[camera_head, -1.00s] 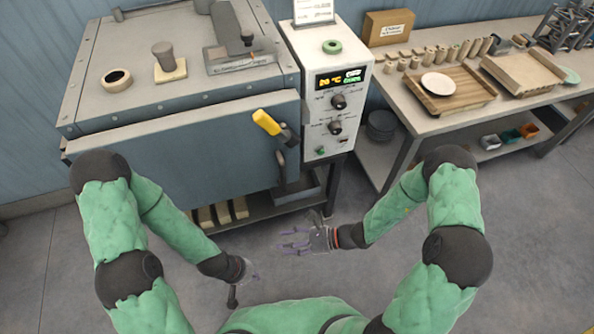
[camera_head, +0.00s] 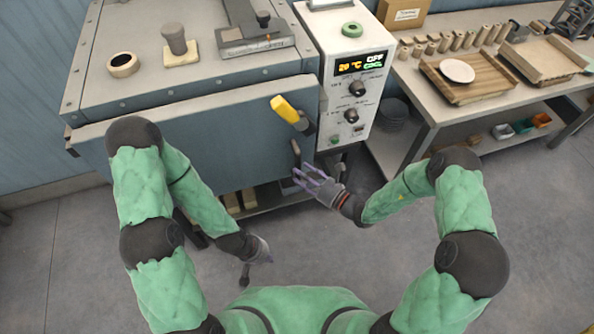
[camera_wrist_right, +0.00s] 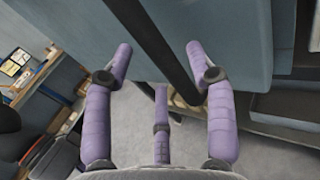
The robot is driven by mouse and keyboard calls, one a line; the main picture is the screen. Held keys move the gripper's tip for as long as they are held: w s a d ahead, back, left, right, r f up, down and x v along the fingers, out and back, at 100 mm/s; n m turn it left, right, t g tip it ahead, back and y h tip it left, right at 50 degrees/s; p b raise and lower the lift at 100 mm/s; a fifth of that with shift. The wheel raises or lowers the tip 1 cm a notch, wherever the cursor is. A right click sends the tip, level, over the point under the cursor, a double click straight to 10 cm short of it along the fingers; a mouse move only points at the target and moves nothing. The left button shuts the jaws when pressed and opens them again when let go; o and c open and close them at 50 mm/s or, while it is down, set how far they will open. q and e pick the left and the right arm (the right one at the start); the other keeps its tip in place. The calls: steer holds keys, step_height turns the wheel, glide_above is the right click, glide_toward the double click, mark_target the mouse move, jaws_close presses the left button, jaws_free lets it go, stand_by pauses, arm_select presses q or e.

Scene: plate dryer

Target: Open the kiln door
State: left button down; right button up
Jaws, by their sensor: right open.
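The kiln (camera_head: 185,50) stands at the back left, with its blue-grey door (camera_head: 225,140) facing me and appearing shut. A yellow-gripped lever (camera_head: 285,109) sits at the door's upper right. A dark vertical handle (camera_head: 296,153) is below it. My right gripper (camera_head: 306,178) is open just below and in front of that handle. In the right wrist view, a black bar (camera_wrist_right: 160,50) runs between the spread purple fingers (camera_wrist_right: 160,65), with the door (camera_wrist_right: 225,35) behind; contact cannot be told. My left gripper (camera_head: 267,257) hangs low over the floor, away from the door; its fingers are unclear.
A control box (camera_head: 350,80) with a lit display stands right of the door. A workbench (camera_head: 425,115) with wooden trays, a plate (camera_head: 457,70) and several small cylinders is farther right. The grey floor (camera_head: 320,260) before the kiln is clear.

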steer(key=shift+x, duration=1.45)
jaws_close()
steer(key=shift+s, duration=0.1)
